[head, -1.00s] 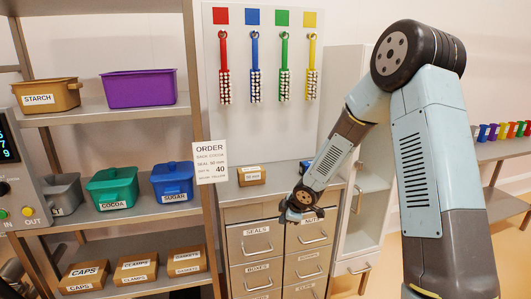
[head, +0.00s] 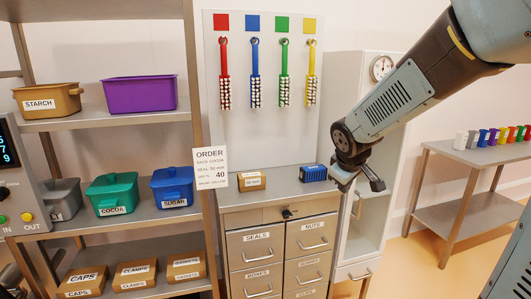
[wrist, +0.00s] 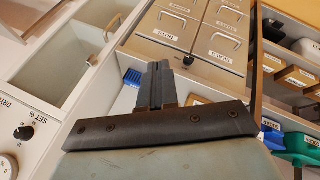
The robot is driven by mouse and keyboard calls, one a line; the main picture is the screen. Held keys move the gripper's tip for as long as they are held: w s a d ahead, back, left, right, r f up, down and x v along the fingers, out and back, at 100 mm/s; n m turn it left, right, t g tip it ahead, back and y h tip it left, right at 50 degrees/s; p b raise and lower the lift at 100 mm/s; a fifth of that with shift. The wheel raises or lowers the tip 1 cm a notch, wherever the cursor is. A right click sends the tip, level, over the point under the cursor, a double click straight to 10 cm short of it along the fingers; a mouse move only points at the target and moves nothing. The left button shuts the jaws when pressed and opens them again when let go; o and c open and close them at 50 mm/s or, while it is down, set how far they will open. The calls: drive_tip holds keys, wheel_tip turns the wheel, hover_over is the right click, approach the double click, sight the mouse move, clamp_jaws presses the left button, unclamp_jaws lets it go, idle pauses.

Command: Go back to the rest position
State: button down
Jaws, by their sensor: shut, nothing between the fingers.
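My gripper (head: 362,181) is in the middle right of the head view, in front of the white cabinet and to the right of the drawer unit. In the wrist view its fingers (wrist: 158,70) are together with nothing between them. The arm reaches in from the upper right of the head view. My gripper is apart from the drawers and the things on top of them.
The drawer unit (head: 283,240) bears a cardboard box (head: 251,181) and a blue item (head: 313,173). The white cabinet (head: 345,235) stands beside it. Shelves with bins, such as the green cocoa bin (head: 112,192), are at left. A steel table (head: 462,153) with several coloured cups is at right.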

drive_tip(key=s+d+r+m, duration=0.1)
drive_tip(key=s+r+m, duration=0.2)
drive_tip(key=s, duration=0.8)
drive_tip(key=s+d+r+m+y, duration=0.1)
drive_tip(key=s+r+m, duration=0.3)
drive_tip(key=s, duration=0.7)
drive_tip(key=shift+r+m+g+y, duration=0.15)
drive_tip(key=shift+m+g+y, duration=0.15)
drive_tip(key=c, duration=1.8)
unclamp_jaws()
drive_tip(key=shift+c, duration=0.2)
